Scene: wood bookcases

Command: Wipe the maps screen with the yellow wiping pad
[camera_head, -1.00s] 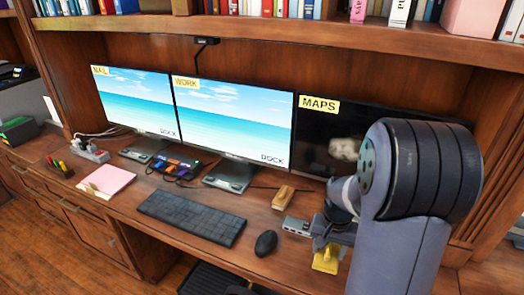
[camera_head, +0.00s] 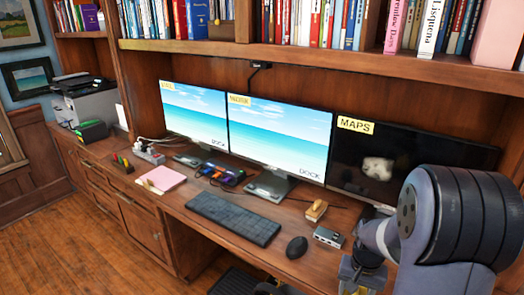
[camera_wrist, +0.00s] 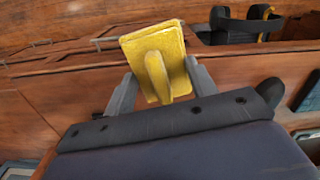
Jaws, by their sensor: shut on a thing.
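The maps screen (camera_head: 445,165) is the dark monitor at the right of the row, with a yellow "MAPS" label at its top left. A pale grey smudge (camera_head: 378,168) shows on its left half. My arm covers the screen's lower right part. In the wrist view, the yellow wiping pad (camera_wrist: 137,50) sits between the two fingers of my gripper (camera_wrist: 160,78), which is shut on its handle. In the head view my gripper (camera_head: 358,275) is at the bottom edge, low in front of the desk and apart from the screen; the pad is mostly out of view there.
Two lit monitors, mail (camera_head: 193,110) and work (camera_head: 280,135), stand left of the maps screen. On the desk lie a keyboard (camera_head: 235,218), a mouse (camera_head: 297,247), a grey hub (camera_head: 328,237) and a small wooden block (camera_head: 316,210). A book shelf (camera_head: 300,55) overhangs the screens.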

